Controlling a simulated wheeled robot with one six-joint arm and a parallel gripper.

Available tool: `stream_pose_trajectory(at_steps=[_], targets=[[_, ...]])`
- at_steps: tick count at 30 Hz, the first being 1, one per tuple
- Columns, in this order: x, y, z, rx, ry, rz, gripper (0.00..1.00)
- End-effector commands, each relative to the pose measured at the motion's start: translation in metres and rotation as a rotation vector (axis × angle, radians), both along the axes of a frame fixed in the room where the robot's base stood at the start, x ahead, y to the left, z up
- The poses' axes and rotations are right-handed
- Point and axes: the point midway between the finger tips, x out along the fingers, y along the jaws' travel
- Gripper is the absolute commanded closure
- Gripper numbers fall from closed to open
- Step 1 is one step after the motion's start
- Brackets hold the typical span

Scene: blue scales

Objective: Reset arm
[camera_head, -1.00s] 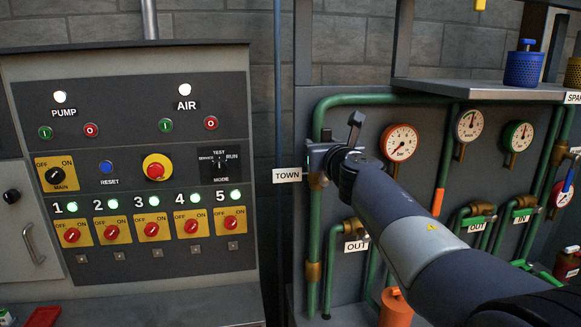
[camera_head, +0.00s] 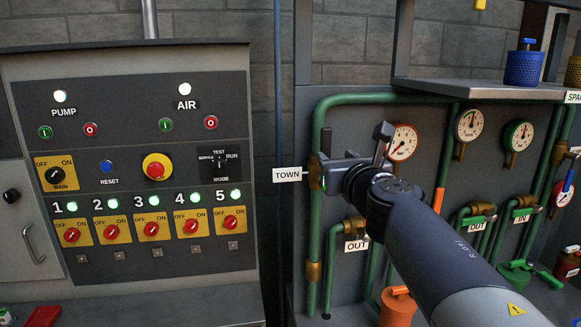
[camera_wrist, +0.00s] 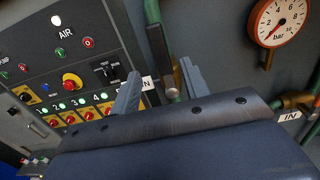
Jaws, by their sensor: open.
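My arm reaches in from the lower right of the head view, and my gripper (camera_head: 328,172) is at its far end, in front of the pipe panel near the TOWN label (camera_head: 287,175). In the wrist view my gripper (camera_wrist: 160,92) shows two grey fingers spread apart. They are open, with nothing held between them. A green pipe and the rounded end of a dark handle (camera_wrist: 172,92) show behind the gap between the fingers. I cannot tell how close the fingers are to them.
The control panel (camera_head: 130,262) with lit lamps and red switches stands at left. Pressure gauges (camera_head: 469,125), green pipes and an OUT label (camera_head: 356,246) are on the right panel. A shelf (camera_head: 480,87) with a blue container (camera_head: 524,68) is above. An orange container (camera_head: 397,306) is below.

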Motion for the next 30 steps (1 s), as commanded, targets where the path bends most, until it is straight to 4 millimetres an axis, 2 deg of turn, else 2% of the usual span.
stream_pose_trajectory(at_steps=[1, 2, 6, 21, 23, 30], targets=[[-0.009, -0.002, 0.002, -0.001, -0.002, 0.000, 0.56], [-0.008, -0.001, 0.000, 0.000, 0.001, 0.000, 0.56], [0.019, 0.004, -0.002, 0.001, 0.003, 0.001, 0.56], [0.094, 0.019, 0.000, 0.002, 0.001, 0.000, 0.56], [0.100, 0.020, 0.000, 0.002, 0.000, 0.000, 0.56], [0.100, 0.009, 0.000, 0.125, 0.024, -0.001, 0.56]])
